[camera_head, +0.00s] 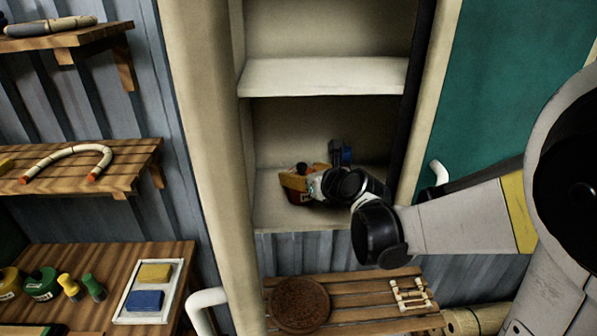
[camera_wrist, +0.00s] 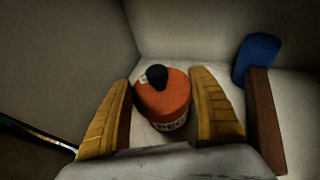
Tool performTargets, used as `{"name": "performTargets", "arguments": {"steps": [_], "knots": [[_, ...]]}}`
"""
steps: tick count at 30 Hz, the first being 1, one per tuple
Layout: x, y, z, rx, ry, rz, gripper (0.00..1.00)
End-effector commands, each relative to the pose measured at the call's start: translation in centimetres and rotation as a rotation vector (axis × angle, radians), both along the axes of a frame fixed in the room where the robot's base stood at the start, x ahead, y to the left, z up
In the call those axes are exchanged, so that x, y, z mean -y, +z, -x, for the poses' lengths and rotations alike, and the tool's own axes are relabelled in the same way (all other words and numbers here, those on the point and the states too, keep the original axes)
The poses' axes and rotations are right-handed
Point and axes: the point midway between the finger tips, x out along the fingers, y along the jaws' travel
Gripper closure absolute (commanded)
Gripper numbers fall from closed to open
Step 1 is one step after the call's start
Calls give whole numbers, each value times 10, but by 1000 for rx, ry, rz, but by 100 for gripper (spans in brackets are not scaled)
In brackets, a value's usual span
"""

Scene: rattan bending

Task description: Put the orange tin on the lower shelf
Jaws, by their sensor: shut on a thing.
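The orange tin (camera_wrist: 163,103) has a dark knob on top and a pale label on its side. In the wrist view it sits between the two yellow fingers of my gripper (camera_wrist: 165,108), which is shut on it. In the head view my gripper (camera_head: 300,183) reaches into the cabinet, at the lower shelf (camera_head: 275,215).
The upper shelf (camera_head: 325,77) is above my arm and looks empty. The cabinet's left post (camera_head: 212,130) bounds the opening. A slatted bench (camera_head: 350,300) stands below.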

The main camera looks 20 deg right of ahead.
Motion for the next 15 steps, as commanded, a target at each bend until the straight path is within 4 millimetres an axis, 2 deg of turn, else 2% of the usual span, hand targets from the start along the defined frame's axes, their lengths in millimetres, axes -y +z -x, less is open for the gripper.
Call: {"name": "performTargets", "arguments": {"steps": [2,3,4,5,15], "knots": [[0,-4,0,0,0,0,70],[0,-3,0,0,0,0,20],[0,-3,0,0,0,0,11],[0,-3,0,0,0,0,7],[0,0,0,0,0,0,7]]}}
